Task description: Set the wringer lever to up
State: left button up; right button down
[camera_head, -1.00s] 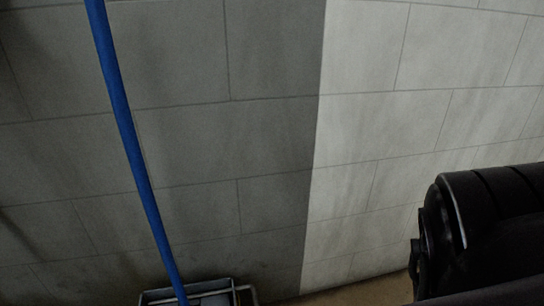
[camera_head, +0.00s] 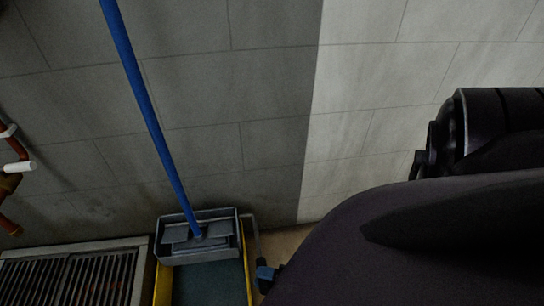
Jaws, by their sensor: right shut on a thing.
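The grey wringer (camera_head: 200,238) sits on top of a yellow mop bucket (camera_head: 162,285) at the lower middle. A blue mop handle (camera_head: 150,115) rises from the wringer, leaning to the upper left. The thin wringer lever (camera_head: 254,248) shows at the wringer's right side and runs downward. My right gripper (camera_head: 267,276) is at the lever's lower end, beside the bucket's right edge, and is shut on it. A small blue part shows there; my dark arm hides most of the gripper. My left gripper is not in view.
A dark slatted grate (camera_head: 75,278) in a grey frame lies left of the bucket. Copper-coloured pipes with a white fitting (camera_head: 18,167) are at the far left. A tiled wall (camera_head: 270,90) stands behind. A strip of tan floor (camera_head: 285,238) shows right of the bucket.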

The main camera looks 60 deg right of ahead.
jog(key=w+d+r+m+p, duration=0.1)
jog(key=r+p, duration=0.1)
jog(key=r, duration=0.1)
jog(key=w+d+r+m+p, duration=0.1)
jog(key=r+p, duration=0.1)
jog(key=r, duration=0.1)
jog(key=w+d+r+m+g+p, duration=0.1)
jog(key=r+p, duration=0.1)
jog(key=r, duration=0.1)
jog(key=shift+w+d+r, duration=0.25)
jog(key=shift+w+d, duration=0.05)
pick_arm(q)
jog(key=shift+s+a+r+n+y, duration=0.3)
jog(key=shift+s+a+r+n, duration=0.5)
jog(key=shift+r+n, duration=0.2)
pick_arm(e)
jog(key=w+d+r+m+g, duration=0.2)
jog(key=w+d+r, duration=0.3)
jog(key=d, duration=0.3)
jog(key=w+d+r+m+g+y, duration=0.1)
jog(key=w+d+r+m+g, duration=0.1)
jog(key=w+d+r+m, duration=0.3)
jog(key=w+d, duration=0.3)
jog(key=shift+w+d+r+g, duration=0.2)
jog(key=shift+w+d+g, duration=0.05)
jog(key=shift+d+g, duration=0.05)
